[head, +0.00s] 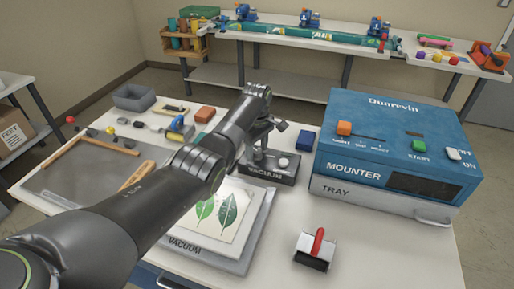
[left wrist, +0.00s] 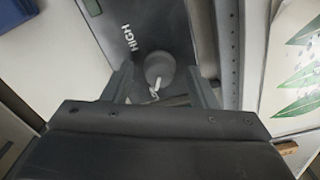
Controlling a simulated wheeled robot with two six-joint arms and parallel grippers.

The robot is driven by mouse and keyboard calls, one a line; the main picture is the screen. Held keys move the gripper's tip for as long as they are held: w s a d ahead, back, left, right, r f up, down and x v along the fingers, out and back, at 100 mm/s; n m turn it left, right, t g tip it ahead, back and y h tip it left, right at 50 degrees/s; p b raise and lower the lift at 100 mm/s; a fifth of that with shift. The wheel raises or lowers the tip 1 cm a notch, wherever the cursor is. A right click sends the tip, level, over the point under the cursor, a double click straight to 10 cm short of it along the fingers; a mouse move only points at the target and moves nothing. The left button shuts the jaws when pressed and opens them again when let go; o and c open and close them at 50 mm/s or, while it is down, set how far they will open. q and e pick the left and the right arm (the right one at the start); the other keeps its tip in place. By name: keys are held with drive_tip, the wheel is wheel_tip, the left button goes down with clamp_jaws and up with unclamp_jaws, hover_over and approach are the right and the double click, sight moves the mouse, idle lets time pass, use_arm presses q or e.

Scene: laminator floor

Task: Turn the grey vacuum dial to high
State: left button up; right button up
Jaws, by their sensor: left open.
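The dark grey vacuum box (head: 268,172), with white VACUUM lettering on its front, stands at the back edge of the vacuum plate. In the left wrist view, the round grey dial (left wrist: 160,66) sits on the box's top face. Its white pointer mark (left wrist: 155,88) lies on the side away from the white HIGH label (left wrist: 130,40). My left gripper (head: 262,140) reaches down over the box. In the left wrist view its open fingers (left wrist: 160,82) lie either side of the dial; I cannot tell whether they touch it. My right gripper is out of view.
The vacuum plate (head: 262,232) bears a sheet with green leaves (head: 222,212). The blue mounter (head: 415,135) with its tray stands to the right. Bare table lies right of the roller.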

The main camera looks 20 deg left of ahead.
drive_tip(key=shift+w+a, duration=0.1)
use_arm(q)
drive_tip(key=shift+c, duration=1.2)
drive_tip(key=c, duration=0.7)
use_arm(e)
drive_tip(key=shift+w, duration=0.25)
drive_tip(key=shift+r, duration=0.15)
